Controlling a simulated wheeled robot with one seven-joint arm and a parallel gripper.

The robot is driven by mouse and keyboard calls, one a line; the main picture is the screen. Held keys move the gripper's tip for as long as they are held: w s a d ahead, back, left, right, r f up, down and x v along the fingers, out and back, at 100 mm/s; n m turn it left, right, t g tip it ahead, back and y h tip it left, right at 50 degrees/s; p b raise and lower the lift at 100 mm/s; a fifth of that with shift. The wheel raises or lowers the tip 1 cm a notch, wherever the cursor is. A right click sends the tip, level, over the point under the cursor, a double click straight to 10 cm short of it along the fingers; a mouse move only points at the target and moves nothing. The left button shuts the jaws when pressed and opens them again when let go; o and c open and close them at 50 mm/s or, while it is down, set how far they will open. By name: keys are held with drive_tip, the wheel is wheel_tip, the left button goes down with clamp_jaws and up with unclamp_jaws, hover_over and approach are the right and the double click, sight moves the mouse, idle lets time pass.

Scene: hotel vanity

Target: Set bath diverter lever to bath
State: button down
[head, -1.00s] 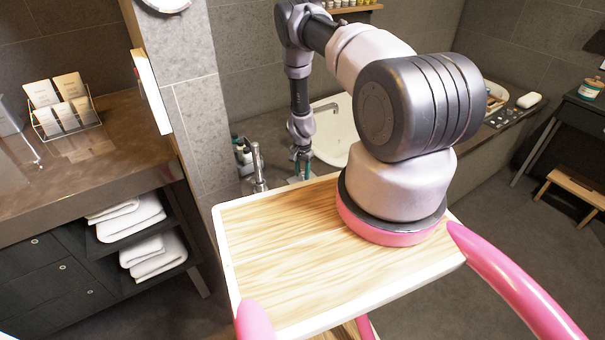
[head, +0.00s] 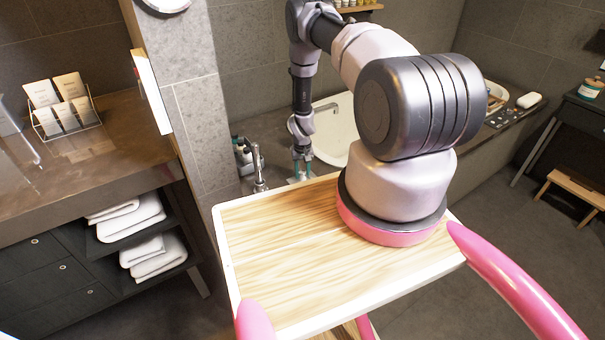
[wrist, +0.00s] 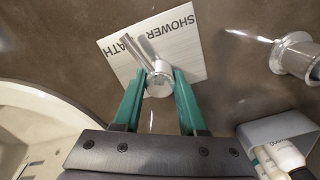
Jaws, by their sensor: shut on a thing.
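The chrome diverter lever (wrist: 140,52) is mounted on a pale plate (wrist: 188,62) marked SHOWER and BATH in the wrist view. Its round hub (wrist: 159,80) is near the plate's lower edge, and its arm slants to the upper left, beside the partly covered BATH word. My gripper (wrist: 160,77) has its two green fingers on either side of the hub and is shut on the lever. In the head view my gripper (head: 302,170) is low by the tub deck, and the lever is too small to make out there.
A chrome fitting (wrist: 296,58) stands to the right in the wrist view, with a grey caddy of bottles (wrist: 275,145) below it. The bathtub rim (wrist: 45,95) curves at left. In the head view, a chrome tap (head: 258,165) stands just left of my gripper.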

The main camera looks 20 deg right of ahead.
sight(302, 172)
drive_tip(key=shift+n, duration=1)
drive_tip(key=shift+c, duration=2.3)
unclamp_jaws()
wheel_tip(302, 172, up, 11)
